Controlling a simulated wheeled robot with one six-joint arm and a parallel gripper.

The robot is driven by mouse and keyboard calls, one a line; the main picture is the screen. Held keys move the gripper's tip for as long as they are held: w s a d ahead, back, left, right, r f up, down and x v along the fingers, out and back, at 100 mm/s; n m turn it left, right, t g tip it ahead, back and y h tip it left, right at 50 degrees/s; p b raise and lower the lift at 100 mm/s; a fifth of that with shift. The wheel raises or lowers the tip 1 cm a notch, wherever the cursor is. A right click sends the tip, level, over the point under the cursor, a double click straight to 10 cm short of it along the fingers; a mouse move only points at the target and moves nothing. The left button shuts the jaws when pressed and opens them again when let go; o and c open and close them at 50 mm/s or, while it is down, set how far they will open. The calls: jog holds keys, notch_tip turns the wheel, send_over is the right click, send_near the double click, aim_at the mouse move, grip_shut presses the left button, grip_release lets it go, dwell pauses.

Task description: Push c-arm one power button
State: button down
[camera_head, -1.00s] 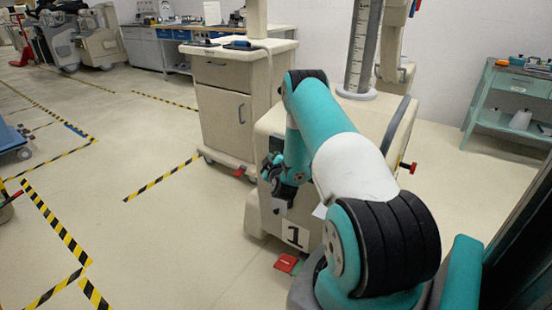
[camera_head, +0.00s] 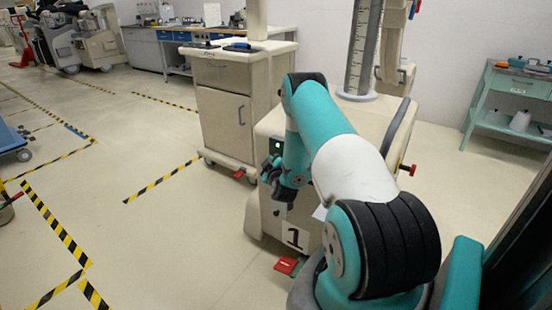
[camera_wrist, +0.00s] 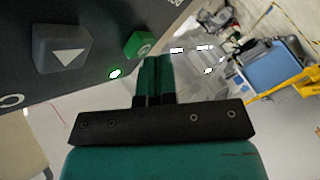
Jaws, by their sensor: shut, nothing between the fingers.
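The c-arm one (camera_head: 385,118) is a beige cart marked with a "1" label, in the middle of the head view, partly hidden behind my arm. In the wrist view its dark control panel (camera_wrist: 95,20) fills the upper left. A green button with a power symbol (camera_wrist: 139,44) sits near the panel's edge, with a lit green-white light (camera_wrist: 115,73) by it. A dark block with a white triangle (camera_wrist: 62,45) is further left. My gripper (camera_wrist: 154,62) is shut and empty, its fingertips just below and right of the green button; I cannot tell whether they touch it.
A beige cabinet cart (camera_head: 225,108) stands behind to the left. A teal shelf (camera_head: 505,95) is at the right wall. A red pedal (camera_head: 286,266) lies at the c-arm's base. The floor at left with striped tape is open.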

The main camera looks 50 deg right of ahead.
jog(key=shift+a+p, duration=0.4)
jog(key=shift+p, duration=0.2)
jog(key=shift+a, duration=0.1)
jog(key=shift+s+a+p, duration=0.15)
jog(key=shift+a+p, duration=0.8)
jog(key=shift+a, duration=0.5)
jog(key=shift+s+a+p, duration=0.15)
jog(key=shift+a+p, duration=0.75)
jog(key=shift+a, duration=0.55)
